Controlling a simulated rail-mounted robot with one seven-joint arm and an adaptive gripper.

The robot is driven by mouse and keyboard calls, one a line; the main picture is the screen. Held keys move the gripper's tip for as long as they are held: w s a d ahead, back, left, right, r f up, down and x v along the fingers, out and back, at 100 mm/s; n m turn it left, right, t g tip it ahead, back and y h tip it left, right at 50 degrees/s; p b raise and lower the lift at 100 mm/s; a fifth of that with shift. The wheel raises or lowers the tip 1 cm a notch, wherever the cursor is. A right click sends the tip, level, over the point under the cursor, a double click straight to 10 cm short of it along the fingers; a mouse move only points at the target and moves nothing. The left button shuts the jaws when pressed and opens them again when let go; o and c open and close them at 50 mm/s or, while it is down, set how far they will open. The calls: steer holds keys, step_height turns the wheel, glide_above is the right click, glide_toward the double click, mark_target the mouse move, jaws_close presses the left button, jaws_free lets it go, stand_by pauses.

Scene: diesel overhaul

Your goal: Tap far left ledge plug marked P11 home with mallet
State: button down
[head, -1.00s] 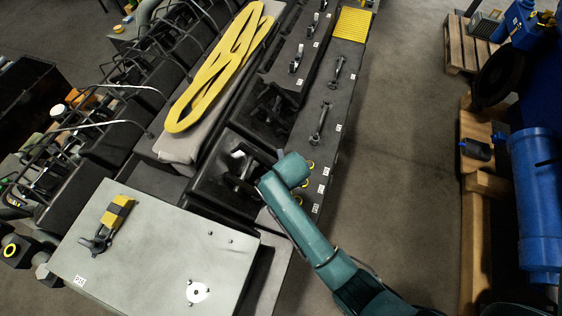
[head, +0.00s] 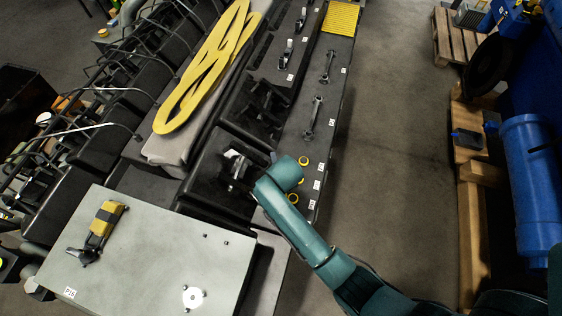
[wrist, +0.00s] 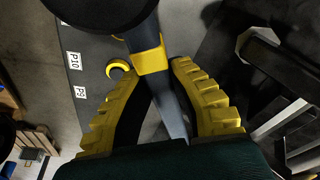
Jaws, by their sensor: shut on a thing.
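My gripper (wrist: 178,75), with yellow ribbed fingers, is shut on the grey handle of a mallet (wrist: 150,53). The mallet has a yellow band below its black head (wrist: 100,12), which is cut off by the top edge of the wrist view. A yellow-ringed plug (wrist: 118,69) sits beside the label P10 (wrist: 73,60), apart from the mallet. A sliver of yellow shows under the head; I cannot tell if it is the P11 plug, and no P11 label is readable. In the head view, yellow rings (head: 292,198) line the ledge (head: 312,150), and my arm hides the gripper.
Label P9 (wrist: 80,92) is below P10. Tools (head: 315,115) lie farther along the ledge. A yellow sling (head: 205,75) lies on the engine to the left. A grey bench plate (head: 150,250) is at lower left. The floor (head: 390,120) right of the ledge is clear.

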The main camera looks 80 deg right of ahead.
steer(key=b+x, duration=0.1)
steer(key=x, duration=0.1)
steer(key=a+b+x, duration=0.1)
steer(key=b+x, duration=0.2)
steer(key=x, duration=0.2)
steer(key=shift+s+a+b, duration=0.1)
steer(key=shift+s+b, duration=0.15)
steer(key=shift+b, duration=0.05)
steer(key=p+v, duration=0.3)
steer(key=d+p+v, duration=0.1)
steer(key=p+v, duration=0.1)
steer(key=shift+w+d+r, duration=0.1)
steer(key=shift+w+d, duration=0.05)
steer(key=shift+w, duration=0.2)
steer(key=shift+s+a+r+h+p, duration=0.1)
steer(key=shift+a+r+h+p, duration=0.2)
steer(key=shift+r+h+p, duration=0.3)
steer(key=shift+r+t+h, duration=0.1)
steer(key=shift+t+h, duration=0.2)
steer(key=shift+h, duration=0.1)
